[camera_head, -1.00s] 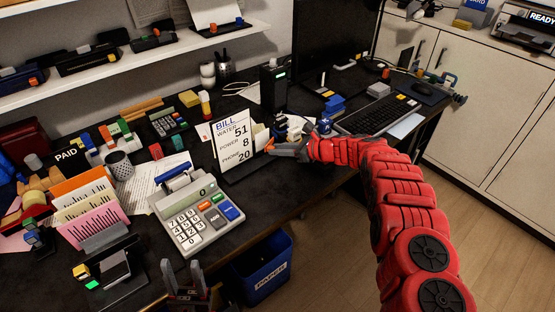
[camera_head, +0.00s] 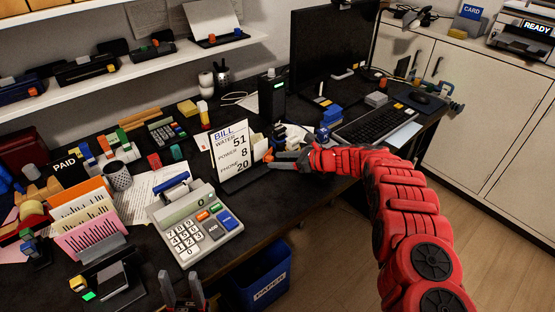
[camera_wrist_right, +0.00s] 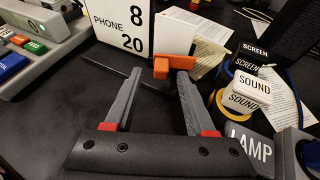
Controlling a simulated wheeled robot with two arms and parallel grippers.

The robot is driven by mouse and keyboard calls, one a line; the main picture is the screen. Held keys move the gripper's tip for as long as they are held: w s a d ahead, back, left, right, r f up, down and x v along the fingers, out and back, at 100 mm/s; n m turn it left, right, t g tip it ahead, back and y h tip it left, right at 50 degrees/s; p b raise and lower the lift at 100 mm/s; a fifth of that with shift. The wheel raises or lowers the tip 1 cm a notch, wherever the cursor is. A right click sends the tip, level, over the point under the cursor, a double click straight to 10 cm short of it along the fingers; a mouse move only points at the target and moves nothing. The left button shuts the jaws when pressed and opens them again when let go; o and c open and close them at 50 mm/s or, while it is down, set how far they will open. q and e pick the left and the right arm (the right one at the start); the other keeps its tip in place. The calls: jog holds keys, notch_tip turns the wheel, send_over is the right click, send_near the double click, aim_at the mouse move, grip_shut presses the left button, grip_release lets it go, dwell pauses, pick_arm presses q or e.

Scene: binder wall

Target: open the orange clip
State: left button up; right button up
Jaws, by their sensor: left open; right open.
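The orange clip (camera_wrist_right: 160,68) is a small orange block at the lower right edge of the white BILL card (camera_head: 230,148), on a dark holder. It also shows in the head view (camera_head: 269,156), partly blocked by my gripper. My right gripper (camera_wrist_right: 158,76) is open, with its fingertips close to the clip. The clip appears between and just beyond the fingertips, its right end by the right fingertip. I cannot tell whether they touch. My left gripper (camera_head: 182,287) is open and empty at the bottom of the head view, away from the card.
A calculator (camera_head: 196,226) stands left of the card. Stamps marked SCREEN and SOUND (camera_wrist_right: 248,92) and a LAMP box (camera_wrist_right: 248,148) stand right of my right gripper. A keyboard (camera_head: 378,125) lies further right. A blue paper bin (camera_head: 262,275) stands below the desk edge.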

jog(key=p+v, duration=0.2)
jog(key=v, duration=1.4)
jog(key=shift+s+p, duration=0.2)
jog(key=shift+p, duration=0.1)
jog(key=shift+d, duration=0.15)
